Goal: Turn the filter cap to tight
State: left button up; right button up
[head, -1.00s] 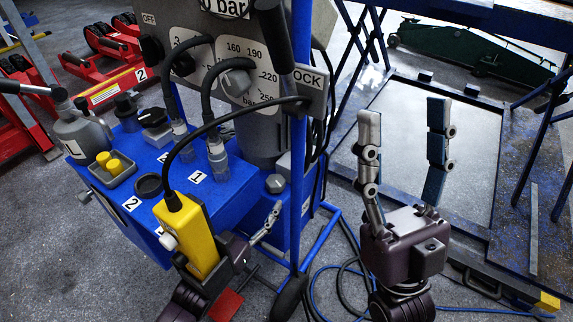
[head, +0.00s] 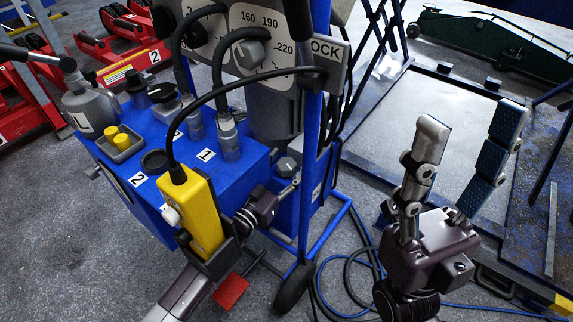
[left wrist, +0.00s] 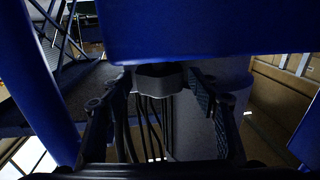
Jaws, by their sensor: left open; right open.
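The filter cap appears to be the grey faceted knob (head: 287,166) at the right side of the blue unit, low behind the blue post. In the left wrist view a dark faceted cap (left wrist: 158,70) shows between the two fingers, just below a blue panel. My left gripper (head: 290,187) is open, partly hidden behind the yellow pendant, its fingers pointing at the knob from below. In the left wrist view its fingers stand either side of the cap; I cannot tell whether they touch it. My right gripper (head: 470,137) is open and empty, pointing up at the right.
The yellow pendant (head: 203,222) hangs on a black cable in front of my left arm. The blue unit (head: 228,180) carries hoses, gauges and small caps. The blue post (head: 311,150) stands close to the knob. Cables lie on the floor between the grippers.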

pick_arm(q)
jog(key=shift+c, duration=0.3)
jog(key=c, duration=1.1)
jog(key=shift+d+r+m+g+h, duration=0.1)
jog(key=shift+r+m+g+h, duration=0.1)
jog(key=shift+m+g+h, duration=0.15)
jog(key=shift+f+m+g+h+p, duration=0.1)
jog(key=shift+m+g+h+p, duration=0.3)
jog(key=shift+h+p, duration=0.2)
jog(key=o, duration=1.2)
jog(key=shift+c, duration=0.2)
jog(key=shift+f, duration=0.1)
